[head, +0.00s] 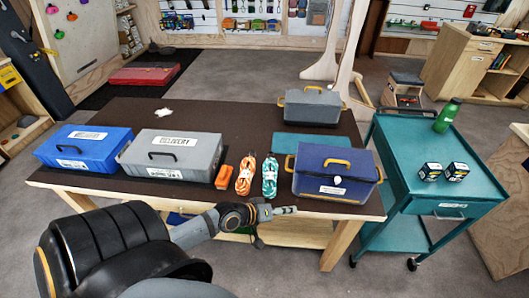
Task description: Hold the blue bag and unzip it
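The blue bag (309,181) is a dark blue box-shaped bag with yellow handles. It sits at the right front of the dark-topped table (230,120), with a small white piece and a white label on its front. It looks closed. My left gripper (290,211) is at the table's front edge, left of and below the bag, apart from it. It shows as a thin, side-on shape, so I cannot tell if it is open or shut. It holds nothing that I can see. My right gripper is out of view.
A bright blue case (85,160), a grey case (190,168), an orange block (224,177) and two rope bundles (245,174) line the table left of the bag. A grey bag (313,110) stands behind. A teal cart (425,176) is close on the right.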

